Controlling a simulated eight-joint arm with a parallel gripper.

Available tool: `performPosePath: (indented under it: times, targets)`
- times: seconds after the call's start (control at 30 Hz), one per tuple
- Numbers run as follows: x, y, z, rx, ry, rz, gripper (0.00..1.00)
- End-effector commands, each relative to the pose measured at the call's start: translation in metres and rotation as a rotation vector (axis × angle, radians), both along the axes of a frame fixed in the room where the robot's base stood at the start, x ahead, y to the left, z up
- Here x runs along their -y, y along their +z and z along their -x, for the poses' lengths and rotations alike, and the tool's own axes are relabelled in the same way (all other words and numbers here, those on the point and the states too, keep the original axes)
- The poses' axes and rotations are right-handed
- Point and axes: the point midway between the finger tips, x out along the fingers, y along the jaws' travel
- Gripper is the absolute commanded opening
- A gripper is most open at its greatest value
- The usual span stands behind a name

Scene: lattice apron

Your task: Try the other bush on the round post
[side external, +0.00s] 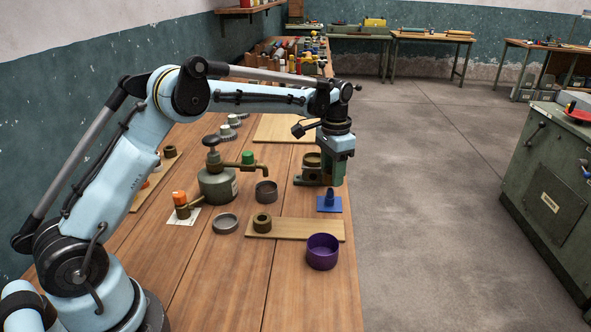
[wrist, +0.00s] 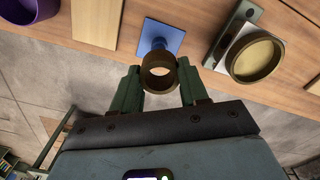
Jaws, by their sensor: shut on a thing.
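My gripper (wrist: 163,90) is shut on a brown ring-shaped bush (wrist: 148,80), which sits between its fingertips in the wrist view. In the side view my gripper (side external: 328,180) is above the blue round post (side external: 330,195), and the held bush is hard to make out there. The post stands upright and bare on a square blue base (side external: 329,206). In the wrist view the blue base (wrist: 172,34) lies beyond the bush, which partly covers the view of the post. Another brown bush (side external: 262,222) rests on a pale wooden board (side external: 310,230).
A green fixture with a brown round cup (side external: 312,160) stands close beside my gripper. A purple bowl (side external: 322,252), a grey dish (side external: 226,223), a grey ring-like cup (side external: 266,192) and a green canister (side external: 217,185) stand nearby. The bench's right edge is close to the post.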

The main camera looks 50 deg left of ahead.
Motion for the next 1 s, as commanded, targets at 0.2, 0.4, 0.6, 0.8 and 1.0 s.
performPosePath:
  times: [0.2, 0.4, 0.6, 0.8, 1.0]
  targets:
    - [0.000, -0.009, 0.000, 0.000, 0.000, 0.000, 0.07]
    - [0.000, -0.009, 0.000, 0.000, 0.000, 0.000, 0.07]
    - [0.000, -0.009, 0.000, 0.000, 0.000, 0.000, 0.07]
    - [0.000, -0.012, 0.000, 0.000, 0.000, 0.000, 0.07]
    - [0.000, -0.016, 0.000, 0.000, 0.000, 0.000, 0.07]
